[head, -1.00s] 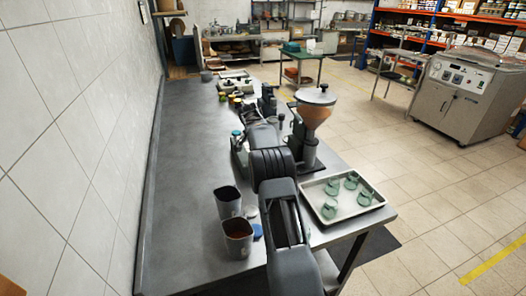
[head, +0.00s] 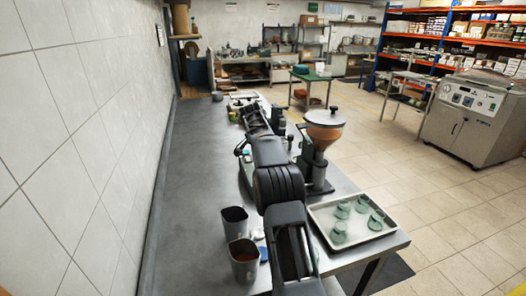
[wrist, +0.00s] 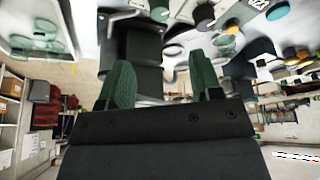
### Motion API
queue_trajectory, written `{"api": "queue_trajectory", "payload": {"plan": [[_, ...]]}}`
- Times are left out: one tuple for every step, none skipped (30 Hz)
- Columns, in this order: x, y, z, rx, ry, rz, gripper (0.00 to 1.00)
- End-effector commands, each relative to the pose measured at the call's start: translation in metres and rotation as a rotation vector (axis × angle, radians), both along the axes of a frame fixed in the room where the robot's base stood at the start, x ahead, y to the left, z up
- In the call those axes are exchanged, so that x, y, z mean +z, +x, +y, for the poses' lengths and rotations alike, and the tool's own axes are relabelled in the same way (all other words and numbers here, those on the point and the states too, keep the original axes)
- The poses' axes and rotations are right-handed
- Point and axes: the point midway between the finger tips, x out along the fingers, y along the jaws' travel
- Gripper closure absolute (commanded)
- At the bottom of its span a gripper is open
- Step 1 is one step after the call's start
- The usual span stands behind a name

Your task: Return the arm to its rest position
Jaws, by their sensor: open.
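My arm reaches forward over the long grey bench (head: 195,165) in the head view, bent at a dark ribbed joint. My gripper (wrist: 162,82) shows in the wrist view as two green-padded fingers standing apart, with nothing held between them. In the head view the far end of the arm is dark and partly hidden behind its own links, so the fingers cannot be made out there. The wrist picture is tilted, with the bench items along its top.
A tray (head: 319,209) of several green pieces lies right of my arm. Two dark cups (head: 235,222) (head: 243,262) stand left of it. A hopper machine (head: 324,133) stands close on the right. A tiled wall (head: 75,150) borders the bench's left; the bench's left strip is clear.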

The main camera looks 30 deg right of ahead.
Motion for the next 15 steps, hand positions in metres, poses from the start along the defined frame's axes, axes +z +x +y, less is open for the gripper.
{"api": "queue_trajectory", "payload": {"plan": [[0.0,0.0,0.0,0.0,0.0,0.0,0.41],[0.0,0.0,0.0,0.0,0.0,0.0,0.41],[0.0,0.0,0.0,0.0,0.0,0.0,0.41],[0.0,0.0,0.0,0.0,0.0,0.0,0.41],[0.0,0.0,0.0,0.0,0.0,0.0,0.41],[0.0,0.0,0.0,0.0,0.0,0.0,0.41],[0.0,0.0,0.0,0.001,0.0,0.0,0.41],[0.0,0.0,0.0,0.005,-0.001,0.002,0.41],[0.0,0.0,0.0,0.015,-0.003,0.005,0.41],[0.0,0.001,0.0,0.031,-0.005,0.008,0.41],[0.0,0.002,-0.001,0.052,-0.01,0.01,0.41],[0.0,0.004,0.0,0.092,-0.014,0.012,0.41],[-0.007,0.004,0.001,0.13,-0.01,0.029,0.41],[-0.021,0.003,0.003,0.176,0.001,0.059,0.41],[-0.038,-0.001,0.007,0.229,0.017,0.097,0.41]]}}
